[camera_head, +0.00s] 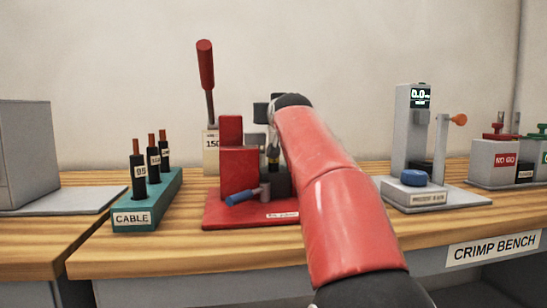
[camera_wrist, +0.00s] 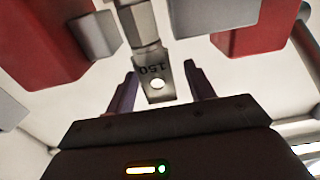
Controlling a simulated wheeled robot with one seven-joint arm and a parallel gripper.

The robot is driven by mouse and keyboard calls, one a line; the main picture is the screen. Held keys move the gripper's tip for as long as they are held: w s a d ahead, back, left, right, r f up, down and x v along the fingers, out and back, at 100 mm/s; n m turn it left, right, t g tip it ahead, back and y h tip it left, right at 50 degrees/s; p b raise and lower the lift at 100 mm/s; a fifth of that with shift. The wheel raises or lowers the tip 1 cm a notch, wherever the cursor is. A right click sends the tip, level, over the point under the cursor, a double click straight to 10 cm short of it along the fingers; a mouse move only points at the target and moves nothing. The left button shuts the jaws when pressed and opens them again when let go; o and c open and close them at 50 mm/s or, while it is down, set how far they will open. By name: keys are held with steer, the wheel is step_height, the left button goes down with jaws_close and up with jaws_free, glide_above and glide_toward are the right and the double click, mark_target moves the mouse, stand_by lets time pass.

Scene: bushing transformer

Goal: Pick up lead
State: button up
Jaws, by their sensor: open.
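The lead shows in the wrist view as a metal lug (camera_wrist: 157,82) marked 150, with a round hole near its end and a thicker barrel behind it. My gripper (camera_wrist: 160,66) is open, with one finger on each side of the lug and a gap visible on both sides. In the head view my red arm reaches to the crimp press (camera_head: 238,165), which has a red base and a raised red lever. My arm hides much of the press's right side there, and I cannot make out the gripper's fingers or the lug clearly.
A teal cable rack (camera_head: 150,203) with several black cables stands left of the press. A grey gauge stand (camera_head: 413,140) with a blue knob is to the right. A NO GO block (camera_head: 497,162) stands farther right. In the wrist view, red and grey press blocks (camera_wrist: 40,40) flank the lug.

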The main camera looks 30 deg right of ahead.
steer(key=shift+w+d, duration=0.1)
steer(key=shift+w, duration=0.2)
steer(key=shift+c, duration=0.4)
jaws_close()
steer(key=shift+r, duration=0.1)
